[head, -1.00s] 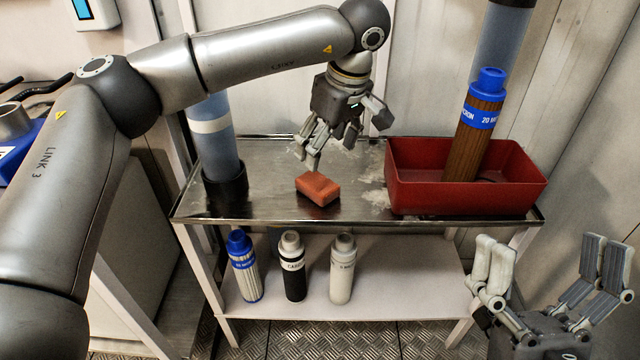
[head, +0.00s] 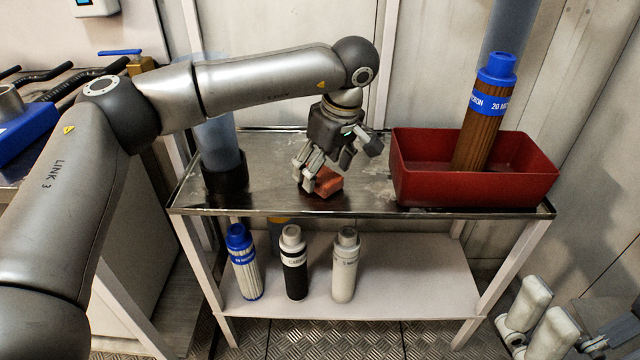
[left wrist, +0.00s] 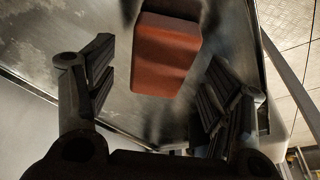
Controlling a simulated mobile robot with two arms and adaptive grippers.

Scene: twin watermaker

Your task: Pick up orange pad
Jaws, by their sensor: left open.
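The orange pad (head: 327,183) is a small orange-red block lying on the metal top shelf of the cart. My left gripper (head: 318,180) is just above it in the head view and hides part of it. In the left wrist view the pad (left wrist: 165,58) shows between the two open fingers (left wrist: 158,100), toward the top of the picture, with clear space on both sides. The left gripper is open and empty. My right gripper (head: 540,315) shows only in part at the lower right of the head view, and its fingers are apart.
A red bin (head: 420,183) holding a brown filter with a blue cap (head: 480,125) stands right of the pad. A clear cylinder in a black base (head: 225,175) stands left. Several filters stand on the lower shelf (head: 400,285).

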